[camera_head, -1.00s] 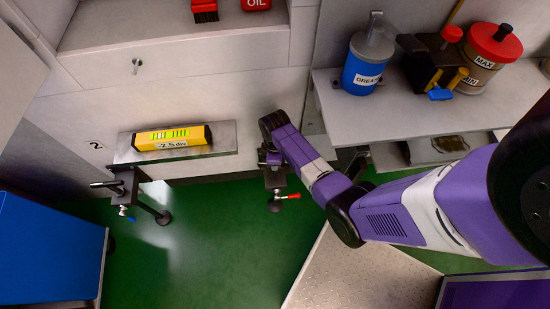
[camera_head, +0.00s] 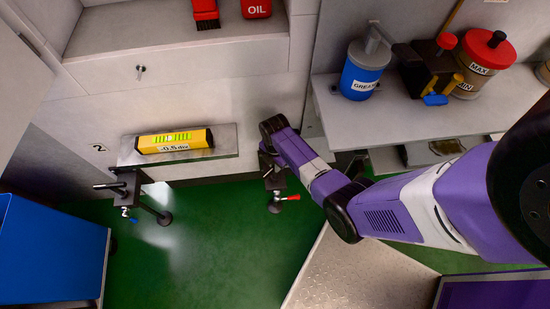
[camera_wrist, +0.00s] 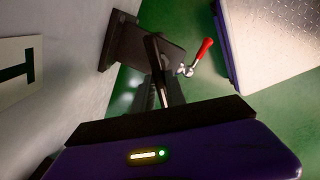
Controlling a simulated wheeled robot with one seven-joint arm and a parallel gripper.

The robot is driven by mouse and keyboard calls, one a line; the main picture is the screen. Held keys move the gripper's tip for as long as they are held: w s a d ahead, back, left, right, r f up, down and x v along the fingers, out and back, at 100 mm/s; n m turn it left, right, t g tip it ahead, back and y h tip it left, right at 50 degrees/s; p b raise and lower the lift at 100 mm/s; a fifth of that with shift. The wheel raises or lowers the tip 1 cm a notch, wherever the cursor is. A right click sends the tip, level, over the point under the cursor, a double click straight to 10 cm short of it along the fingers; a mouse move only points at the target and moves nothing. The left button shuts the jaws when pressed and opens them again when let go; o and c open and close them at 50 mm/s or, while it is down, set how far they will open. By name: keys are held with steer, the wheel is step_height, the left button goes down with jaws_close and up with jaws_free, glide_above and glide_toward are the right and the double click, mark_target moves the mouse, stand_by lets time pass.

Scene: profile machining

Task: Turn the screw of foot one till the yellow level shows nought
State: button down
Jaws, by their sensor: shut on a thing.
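The yellow level (camera_head: 175,141) lies on a grey plate between the two feet. Its display reads about -0.5 div, and the bubble window glows green near its middle. Foot one (camera_head: 277,190), with a red lever (camera_head: 291,197), stands at the right end, partly behind my arm. My gripper (camera_head: 268,166) is at the top of foot one, shut on its screw handle; the fingertips are largely hidden. In the wrist view the dark bar of the screw handle (camera_wrist: 157,62) rises from in front of my gripper, beside the red lever (camera_wrist: 204,48).
Foot two (camera_head: 128,190), with a blue lever, stands at the left end below a "2" label. A sign with a "1" (camera_wrist: 17,68) is on the wall in the wrist view. A blue cabinet (camera_head: 50,245) is at left. A shelf (camera_head: 400,120) holds a grease can at right.

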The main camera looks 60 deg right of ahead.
steer(key=shift+n, duration=0.6)
steer(key=c, duration=1.4)
jaws_free()
steer(key=shift+o, duration=0.2)
steer(key=shift+r, duration=0.1)
steer(key=shift+r+p, duration=0.6)
steer(key=shift+r, duration=3.25)
steer(key=shift+a, duration=0.1)
